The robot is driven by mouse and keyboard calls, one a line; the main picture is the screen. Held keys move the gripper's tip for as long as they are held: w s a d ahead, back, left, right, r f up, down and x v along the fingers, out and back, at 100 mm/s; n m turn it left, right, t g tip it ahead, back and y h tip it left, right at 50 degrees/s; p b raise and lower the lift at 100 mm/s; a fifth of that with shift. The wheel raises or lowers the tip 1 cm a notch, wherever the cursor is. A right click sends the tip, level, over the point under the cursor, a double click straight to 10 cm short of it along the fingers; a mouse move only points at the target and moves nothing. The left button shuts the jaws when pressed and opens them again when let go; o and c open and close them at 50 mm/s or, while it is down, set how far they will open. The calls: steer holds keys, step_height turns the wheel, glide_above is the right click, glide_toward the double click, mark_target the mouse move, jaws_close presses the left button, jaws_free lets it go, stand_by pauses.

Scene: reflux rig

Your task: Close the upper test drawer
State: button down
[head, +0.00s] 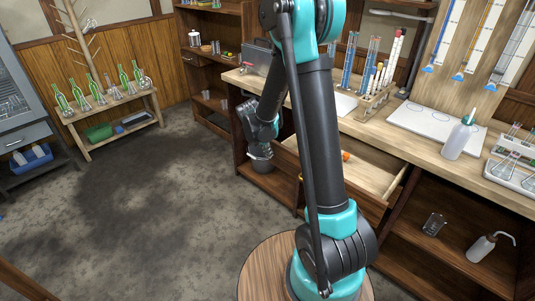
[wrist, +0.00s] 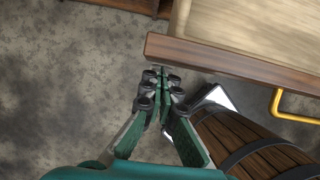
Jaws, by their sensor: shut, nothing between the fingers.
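The wooden drawer (head: 378,178) stands pulled out below the worktop in the head view, its pale inside showing. My arm crosses in front of it and hides part of it. A small orange item (head: 346,156) lies inside. In the wrist view, the top edge of the drawer front (wrist: 235,60) runs across the upper right, with a yellow handle (wrist: 296,108) on its outer face. My gripper (wrist: 163,75) is shut and empty, with its fingertips close to the left end of that front. I cannot tell whether they touch it. In the head view the fingertips are hidden.
The worktop (head: 420,150) above the drawer carries a tube rack (head: 377,100), a wash bottle (head: 459,137) and other glassware. Open shelves below hold a beaker (head: 434,223) and another bottle (head: 483,248). The floor (head: 150,200) to the left is clear up to a bottle stand (head: 112,112).

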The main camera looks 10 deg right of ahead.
steer(key=w+d, duration=1.6)
steer(key=d, duration=0.4)
steer(key=shift+d, duration=0.35)
steer(key=shift+w+r, duration=0.1)
steer(key=shift+w, duration=0.05)
